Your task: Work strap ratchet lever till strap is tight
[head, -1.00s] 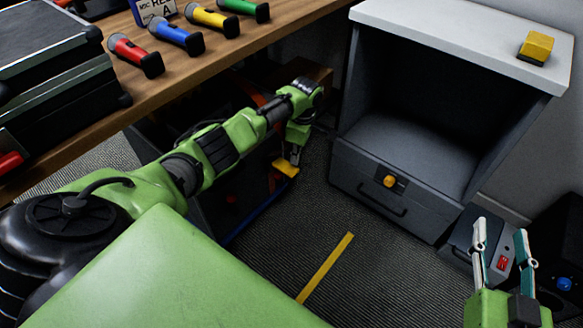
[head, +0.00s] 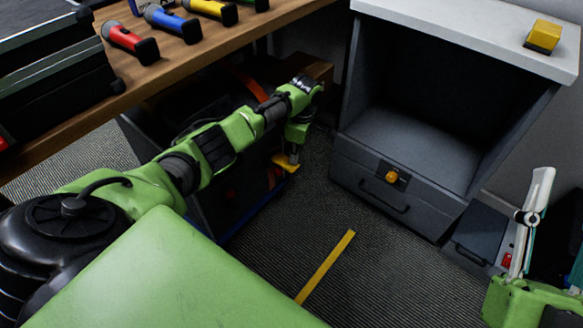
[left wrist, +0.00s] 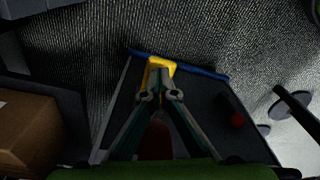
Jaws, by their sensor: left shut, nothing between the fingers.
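The yellow ratchet lever (head: 286,164) sits low on the side of a dark case under the workbench. It also shows in the left wrist view (left wrist: 161,64), just beyond my fingertips. An orange-red strap (head: 250,82) runs over the case; a reddish part shows between my fingers in the left wrist view. My left gripper (head: 294,154) points down at the lever, its fingers (left wrist: 159,88) shut with nothing between them. I cannot tell whether they touch the lever. My right gripper (head: 560,215) stands at the right edge, its fingers apart and partly cut off.
The workbench (head: 200,60) with coloured torches hangs over my left arm. A brown box (left wrist: 25,130) stands beside the case. A grey cabinet (head: 400,160) with a drawer stands to the right. A yellow floor stripe (head: 326,267) crosses clear floor.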

